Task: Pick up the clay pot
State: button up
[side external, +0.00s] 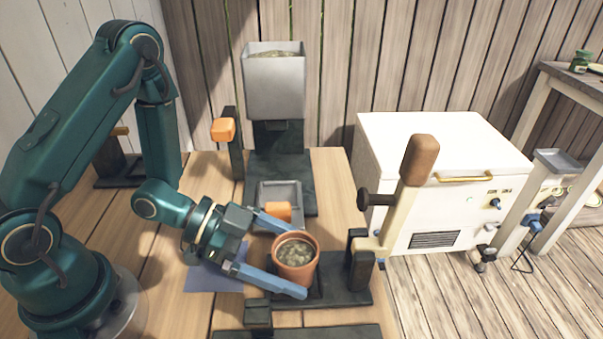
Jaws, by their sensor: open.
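The clay pot (311,263) is terracotta and filled with a grey-green, pebbly material. It stands upright on or over a dark base plate (345,292) at the right part of the wooden bench. My gripper (290,263) reaches in from the left. Its two blue fingers are open, one on the far side of the pot and one on the near side. The pot sits between the fingertips. I cannot tell whether either finger touches it.
A lever press with a brown handle (419,160) stands close right of the pot. Behind it are a grey hopper (273,90), a tray (264,196) with an orange block (277,212), and an orange-knobbed lever (223,130). A white cabinet (440,145) stands beyond the bench.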

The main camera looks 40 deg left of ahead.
jog(key=shift+x, duration=1.85)
jog(key=c, duration=1.5)
grip_shut()
jog(key=shift+r, duration=0.1)
